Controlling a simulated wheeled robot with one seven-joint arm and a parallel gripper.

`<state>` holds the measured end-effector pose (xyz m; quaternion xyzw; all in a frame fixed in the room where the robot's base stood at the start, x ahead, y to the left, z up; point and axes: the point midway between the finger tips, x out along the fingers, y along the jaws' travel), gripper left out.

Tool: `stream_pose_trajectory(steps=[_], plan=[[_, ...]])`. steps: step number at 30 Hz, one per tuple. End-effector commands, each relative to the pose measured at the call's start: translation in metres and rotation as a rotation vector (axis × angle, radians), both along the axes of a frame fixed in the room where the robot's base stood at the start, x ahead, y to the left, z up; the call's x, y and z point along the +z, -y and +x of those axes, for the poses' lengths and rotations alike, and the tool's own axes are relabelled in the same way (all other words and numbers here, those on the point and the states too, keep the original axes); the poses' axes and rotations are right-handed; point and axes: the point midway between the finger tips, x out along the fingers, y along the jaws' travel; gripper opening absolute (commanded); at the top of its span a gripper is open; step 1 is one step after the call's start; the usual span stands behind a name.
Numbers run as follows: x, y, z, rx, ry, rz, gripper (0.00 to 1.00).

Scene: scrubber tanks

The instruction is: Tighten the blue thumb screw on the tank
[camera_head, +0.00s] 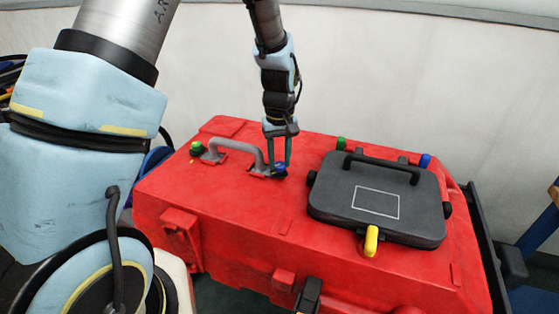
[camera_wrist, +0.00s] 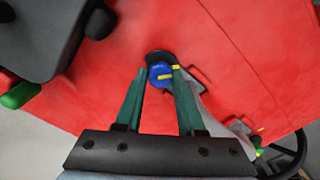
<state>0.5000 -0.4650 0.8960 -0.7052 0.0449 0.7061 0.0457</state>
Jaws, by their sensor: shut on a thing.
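The red tank (camera_head: 240,200) fills the middle of the head view. The blue thumb screw (camera_wrist: 160,74) sits on its top, on a dark round base, with a yellow mark across it. It also shows in the head view (camera_head: 281,170), at the right end of the grey handle. My gripper (camera_head: 280,163) points down at the screw. In the wrist view its green fingers (camera_wrist: 158,76) stand on either side of the screw, shut on it. The exact contact is partly hidden.
The grey handle (camera_head: 236,141) stands close beside my fingers. A green knob (camera_head: 196,148) is at its left end. A black lid (camera_head: 375,200) with a black handle, a yellow latch (camera_head: 371,240) and a blue latch (camera_head: 425,161) lies to the right. The red top between is clear.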

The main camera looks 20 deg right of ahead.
Motion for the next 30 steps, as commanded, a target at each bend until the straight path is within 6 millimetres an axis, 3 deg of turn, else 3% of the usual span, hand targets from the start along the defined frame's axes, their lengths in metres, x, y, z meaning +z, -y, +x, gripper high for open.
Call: stream_pose_trajectory(steps=[30], plan=[[0.0038,0.0022,0.0012,-0.966,0.006,-0.004,0.0]])
